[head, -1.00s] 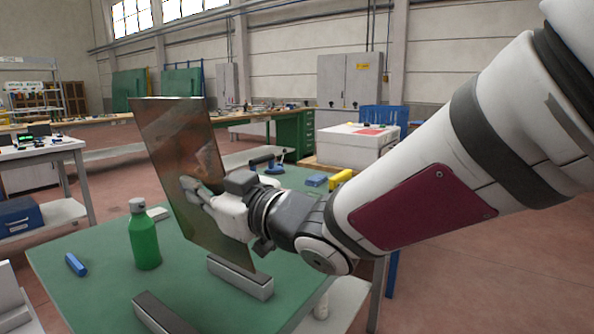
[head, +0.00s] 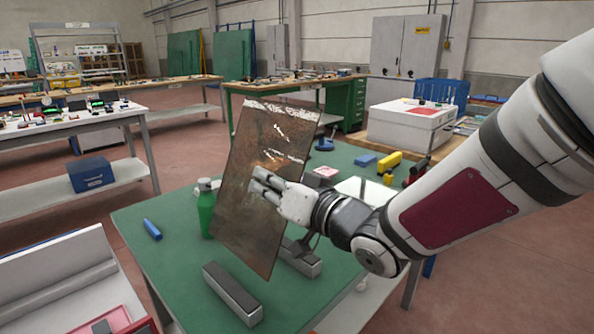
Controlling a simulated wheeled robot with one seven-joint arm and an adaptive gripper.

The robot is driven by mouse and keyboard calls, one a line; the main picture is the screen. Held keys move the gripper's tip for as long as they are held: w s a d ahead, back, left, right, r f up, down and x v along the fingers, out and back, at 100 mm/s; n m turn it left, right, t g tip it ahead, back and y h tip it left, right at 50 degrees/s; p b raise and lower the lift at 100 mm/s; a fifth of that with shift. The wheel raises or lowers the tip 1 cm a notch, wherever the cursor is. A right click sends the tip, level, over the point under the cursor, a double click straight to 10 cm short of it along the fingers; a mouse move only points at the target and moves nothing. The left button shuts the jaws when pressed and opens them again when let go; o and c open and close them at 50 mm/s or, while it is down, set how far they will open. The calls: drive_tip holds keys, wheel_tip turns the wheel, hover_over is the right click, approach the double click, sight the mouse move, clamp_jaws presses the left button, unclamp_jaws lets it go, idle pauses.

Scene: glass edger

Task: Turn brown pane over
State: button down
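The brown pane (head: 243,200) is a flat, glossy rectangle standing steeply tilted above the green table, with bright streaks and reflections on its upper face. My gripper (head: 265,186) reaches in from the right across the pane's right edge, fingers against its middle. It appears shut on the pane and holding it up; any finger behind the pane is hidden. Two grey bars with dark tops, a front one (head: 232,293) and a rear one (head: 302,259), lie on the table by its lower edge. I cannot tell whether that edge touches either bar.
A green bottle (head: 205,214) stands close to the pane's left edge, partly covered by it. A blue object (head: 152,230) lies at the table's left. Yellow (head: 389,160) and blue (head: 364,161) items lie toward the back right. The green table's (head: 180,265) front left is mostly clear.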

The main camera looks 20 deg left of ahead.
drive_tip(key=m+p, duration=0.6)
drive_tip(key=shift+r, duration=0.1)
drive_tip(key=m+p, duration=0.3)
drive_tip(key=m, duration=0.1)
drive_tip(key=shift+w+d, duration=0.1)
drive_tip(key=m+p, duration=0.1)
drive_tip(key=m, duration=0.2)
drive_tip(key=shift+f+p, duration=0.2)
drive_tip(key=shift+p, duration=0.2)
drive_tip(key=shift+f+b, duration=6.45)
drive_tip(key=shift+f, duration=3.05)
drive_tip(key=shift+f+b, duration=0.3)
drive_tip(key=shift+f, duration=0.15)
drive_tip(key=c, duration=1.7)
unclamp_jaws()
drive_tip(key=shift+f, duration=0.1)
